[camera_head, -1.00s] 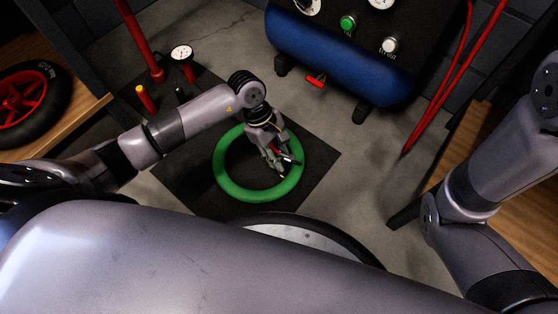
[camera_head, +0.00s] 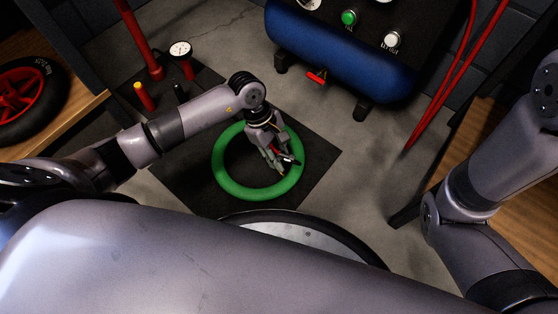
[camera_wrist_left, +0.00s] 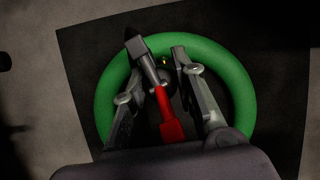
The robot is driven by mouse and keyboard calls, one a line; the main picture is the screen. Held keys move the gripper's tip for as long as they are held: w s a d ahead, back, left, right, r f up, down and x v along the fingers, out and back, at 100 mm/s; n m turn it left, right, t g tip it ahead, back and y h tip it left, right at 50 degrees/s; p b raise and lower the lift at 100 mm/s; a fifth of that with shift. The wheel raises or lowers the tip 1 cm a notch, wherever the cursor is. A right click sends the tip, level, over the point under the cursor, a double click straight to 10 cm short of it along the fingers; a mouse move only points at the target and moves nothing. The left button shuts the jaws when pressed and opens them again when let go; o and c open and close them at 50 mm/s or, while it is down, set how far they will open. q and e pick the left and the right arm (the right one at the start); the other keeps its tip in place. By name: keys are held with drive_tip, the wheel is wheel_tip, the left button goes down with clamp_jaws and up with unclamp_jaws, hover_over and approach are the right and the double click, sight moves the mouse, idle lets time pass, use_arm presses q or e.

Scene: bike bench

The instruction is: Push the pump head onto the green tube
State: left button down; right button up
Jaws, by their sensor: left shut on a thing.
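The green tube (camera_head: 228,184) lies as a ring on a dark mat; the left wrist view also shows it (camera_wrist_left: 241,90). My left gripper (camera_head: 279,163) points down at the right part of the ring. It is shut on the pump head (camera_head: 291,160), a small dark piece. In the left wrist view the pump head (camera_wrist_left: 138,46) shows a dark block and a red part between the fingers. A small yellow spot shows beside it. Whether the pump head touches the tube's valve is hidden. My right gripper is out of view.
A blue compressor (camera_head: 335,52) stands behind, with a red tap below. A red pump post (camera_head: 139,40), a gauge (camera_head: 181,49) and a yellow-topped red piece (camera_head: 144,96) are at the back left. A red-rimmed wheel (camera_head: 22,92) lies on the left bench. The dark mat (camera_head: 311,165) has bare room around the ring.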

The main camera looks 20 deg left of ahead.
use_arm(q)
drive_tip(key=shift+f+b, duration=0.55)
drive_tip(key=shift+f, duration=0.15)
drive_tip(key=c, duration=1.2)
unclamp_jaws()
